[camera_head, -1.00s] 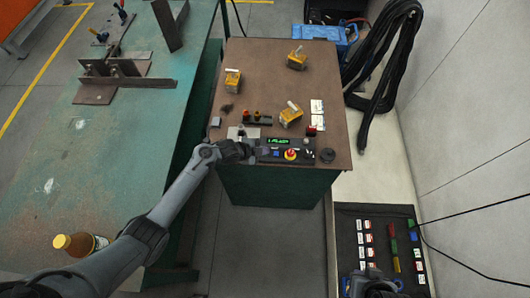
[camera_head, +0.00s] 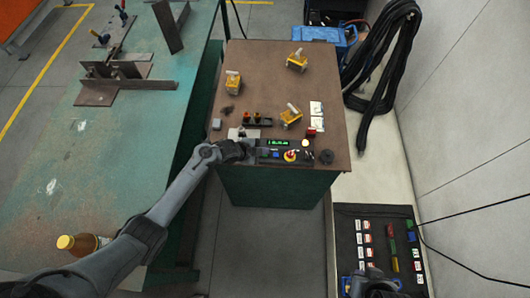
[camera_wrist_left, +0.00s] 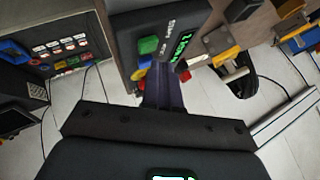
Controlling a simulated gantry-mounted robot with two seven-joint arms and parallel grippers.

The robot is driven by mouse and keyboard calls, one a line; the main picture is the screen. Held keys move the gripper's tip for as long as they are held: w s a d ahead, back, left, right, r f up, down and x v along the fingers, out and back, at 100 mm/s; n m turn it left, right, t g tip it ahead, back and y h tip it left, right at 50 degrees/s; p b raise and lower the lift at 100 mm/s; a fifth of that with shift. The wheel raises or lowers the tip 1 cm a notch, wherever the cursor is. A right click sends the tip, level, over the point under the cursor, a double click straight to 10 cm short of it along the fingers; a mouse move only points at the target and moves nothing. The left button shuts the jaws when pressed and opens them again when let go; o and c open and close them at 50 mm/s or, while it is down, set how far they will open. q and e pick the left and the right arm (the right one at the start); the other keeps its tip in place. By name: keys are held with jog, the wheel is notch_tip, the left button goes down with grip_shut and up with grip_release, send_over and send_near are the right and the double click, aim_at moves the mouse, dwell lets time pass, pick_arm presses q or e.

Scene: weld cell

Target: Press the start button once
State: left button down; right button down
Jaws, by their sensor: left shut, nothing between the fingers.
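The control box (camera_head: 268,159) stands at the front edge of the brown table, with a lit green display (camera_head: 277,143) and a red emergency knob on yellow (camera_head: 290,156). In the left wrist view a green button (camera_wrist_left: 148,45) shows on the box, near the lit display (camera_wrist_left: 183,47). My left gripper (camera_head: 250,152) is at the left end of the box. Its fingers (camera_wrist_left: 163,82) are shut and empty, close to the coloured buttons; contact cannot be told. My right gripper (camera_head: 374,284) shows only partly at the bottom edge, its jaws unclear.
Several yellow blocks with pale handles, one of them here (camera_head: 297,61), stand on the brown table (camera_head: 255,82). A green workbench (camera_head: 120,130) with a brown-yellow bottle (camera_head: 82,243) is on the left. A dark panel with coloured labels (camera_head: 385,240) lies at lower right.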

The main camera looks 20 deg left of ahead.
pick_arm(q)
jog(key=shift+r, duration=0.2)
notch_tip(320, 180, up, 5)
jog(key=p, duration=0.4)
jog(key=shift+f+p, duration=0.1)
jog(key=shift+p, duration=0.25)
dwell(0.4)
dwell(0.3)
